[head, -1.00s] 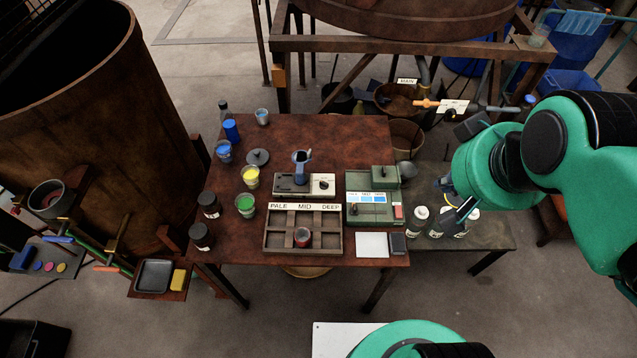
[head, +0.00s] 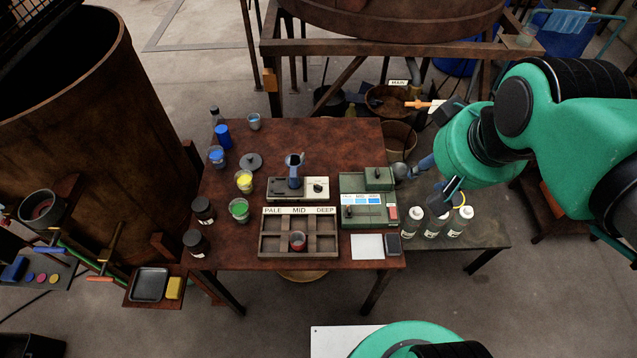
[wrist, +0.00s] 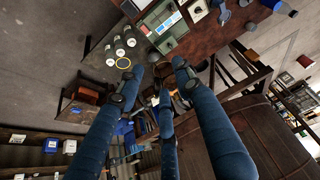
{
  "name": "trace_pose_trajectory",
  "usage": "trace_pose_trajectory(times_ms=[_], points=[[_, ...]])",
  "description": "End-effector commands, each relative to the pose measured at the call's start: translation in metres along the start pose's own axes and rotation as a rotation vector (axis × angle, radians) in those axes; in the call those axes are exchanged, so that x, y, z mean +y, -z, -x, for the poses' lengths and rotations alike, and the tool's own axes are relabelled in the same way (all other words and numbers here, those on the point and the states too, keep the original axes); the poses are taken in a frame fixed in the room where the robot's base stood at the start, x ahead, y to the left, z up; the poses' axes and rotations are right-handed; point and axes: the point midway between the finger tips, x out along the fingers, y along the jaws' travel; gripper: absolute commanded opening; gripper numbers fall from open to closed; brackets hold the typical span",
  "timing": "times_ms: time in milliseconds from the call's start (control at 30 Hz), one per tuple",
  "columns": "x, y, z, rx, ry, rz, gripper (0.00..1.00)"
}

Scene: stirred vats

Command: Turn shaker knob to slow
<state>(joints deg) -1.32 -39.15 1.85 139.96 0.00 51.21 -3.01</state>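The shaker (head: 285,194) sits near the middle of the brown table, with a blue vessel (head: 295,181) standing on its left part. The shaker knob (head: 318,188) is a small dark knob on the cream panel at the right end of the shaker. Its pointer setting is too small to read. The cream panel also shows at the top of the wrist view (wrist: 198,11). My gripper (head: 430,182) is right of the table, above the side bench and well apart from the knob. Its blue fingers are spread and empty in the wrist view (wrist: 155,80).
A green box device (head: 368,208) stands between the shaker and my gripper. The PALE, MID, DEEP tray (head: 268,243) is in front of the shaker. Several white-capped bottles (head: 414,222) stand on the bench below my gripper. Several cups and dark jars are at the table's left.

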Motion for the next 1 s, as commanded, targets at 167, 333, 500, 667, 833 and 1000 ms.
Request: trace_pose_trajectory(times_ms=[167,333,500,667,833,1000], points=[[-0.01,0.029,-0.024,-0.048,0.017,0.092,0.35],[-0.022,0.059,-0.053,-0.094,0.036,0.193,0.35],[-0.037,0.085,-0.087,-0.14,0.058,0.296,0.35],[-0.054,0.107,-0.123,-0.182,0.08,0.393,0.35],[-0.073,0.126,-0.167,-0.226,0.105,0.495,0.35],[-0.096,0.14,-0.215,-0.268,0.133,0.597,0.35]])
